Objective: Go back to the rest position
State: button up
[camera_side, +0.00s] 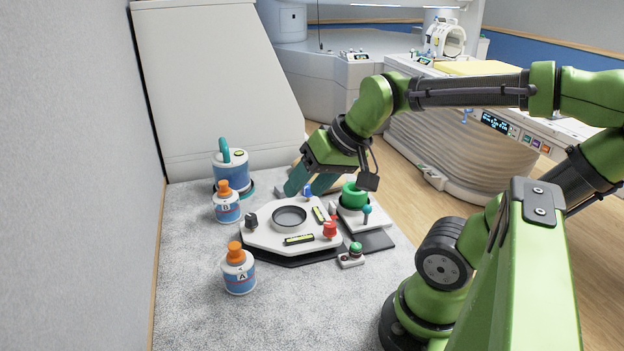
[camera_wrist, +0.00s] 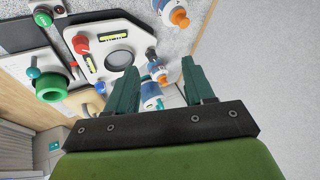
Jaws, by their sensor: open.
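My gripper (camera_side: 308,184) hangs above the back of the white control device in the side view, its teal fingers pointing down and left. In the wrist view the gripper (camera_wrist: 160,85) has its two fingers wide apart with nothing held between them. The white device (camera_side: 265,238) has a round dark dish (camera_side: 290,216), a red knob (camera_side: 330,229), a black knob (camera_side: 251,220) and a blue knob (camera_side: 308,190). The fingers look apart from all of these, but the exact height is hard to tell.
Bottle A (camera_side: 238,270) and bottle B (camera_side: 226,204), both orange-capped, stand left of the device. A blue-and-white canister (camera_side: 231,166) stands behind them. A green ring (camera_side: 354,194), a teal-topped lever (camera_side: 367,213) and a small button box (camera_side: 351,256) are at the right. The front grey surface is clear.

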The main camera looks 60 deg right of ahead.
jog(key=a, duration=0.1)
jog(key=a+n, duration=0.1)
jog(key=a, duration=0.1)
jog(key=s+a+r+n+y, duration=0.1)
jog(key=shift+s+a, duration=0.1)
jog(key=shift+a, duration=0.1)
